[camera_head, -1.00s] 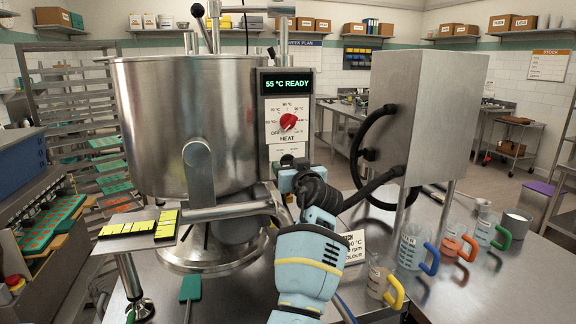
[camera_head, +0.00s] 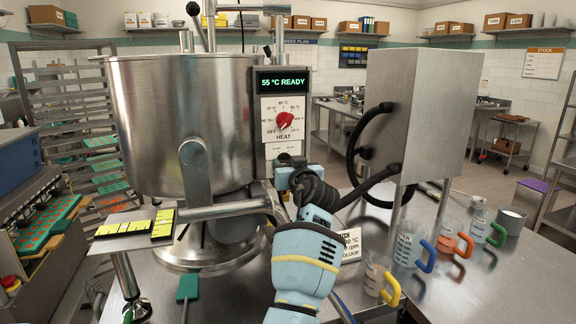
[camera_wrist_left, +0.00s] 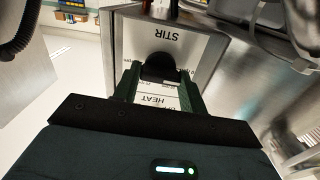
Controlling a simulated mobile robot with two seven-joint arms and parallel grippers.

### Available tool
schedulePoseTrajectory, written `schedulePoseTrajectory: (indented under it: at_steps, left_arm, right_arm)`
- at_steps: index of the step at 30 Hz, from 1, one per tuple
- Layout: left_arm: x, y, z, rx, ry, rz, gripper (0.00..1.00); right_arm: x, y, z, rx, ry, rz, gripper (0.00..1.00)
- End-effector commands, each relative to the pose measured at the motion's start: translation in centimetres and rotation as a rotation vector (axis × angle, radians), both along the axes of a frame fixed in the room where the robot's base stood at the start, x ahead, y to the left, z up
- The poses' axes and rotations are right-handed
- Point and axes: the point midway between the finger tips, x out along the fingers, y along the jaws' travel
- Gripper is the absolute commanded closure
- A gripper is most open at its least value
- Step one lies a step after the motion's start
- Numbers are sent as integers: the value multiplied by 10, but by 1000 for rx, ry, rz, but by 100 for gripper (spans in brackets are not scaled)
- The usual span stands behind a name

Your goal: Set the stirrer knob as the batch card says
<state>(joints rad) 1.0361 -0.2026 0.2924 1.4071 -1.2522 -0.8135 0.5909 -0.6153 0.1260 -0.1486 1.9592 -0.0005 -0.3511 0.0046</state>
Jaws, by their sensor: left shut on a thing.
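The control panel (camera_head: 283,105) on the kettle's side carries a display (camera_head: 283,82) reading "55 °C READY" and a red HEAT knob (camera_head: 284,120). The stirrer knob (camera_wrist_left: 160,68), black, sits below the word STIR as seen in the left wrist view, where the picture is upside down. My left gripper (camera_wrist_left: 159,84) is shut on it, one dark finger on each side. In the head view my left gripper (camera_head: 290,176) hides the knob and most of its scale. The batch card (camera_head: 352,243) stands behind my arm; only parts such as "°C" and "rpm" show.
The steel kettle (camera_head: 181,120) is left of the panel. A steel box (camera_head: 432,115) with a black hose stands to the right. Several jugs with coloured handles, including a yellow-handled one (camera_head: 376,277), stand on the right table. A yellow-marked plate (camera_head: 125,228) is at left.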

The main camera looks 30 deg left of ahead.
Motion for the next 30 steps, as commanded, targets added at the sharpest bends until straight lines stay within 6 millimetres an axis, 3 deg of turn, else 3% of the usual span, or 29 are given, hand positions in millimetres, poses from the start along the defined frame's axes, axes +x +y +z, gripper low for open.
schedulePoseTrajectory:
  at_steps: [30]
  left_arm:
    - [0,1,0,562,656,2,81]
  right_arm:
    - [10,-2,11,-4,-31,0,100]
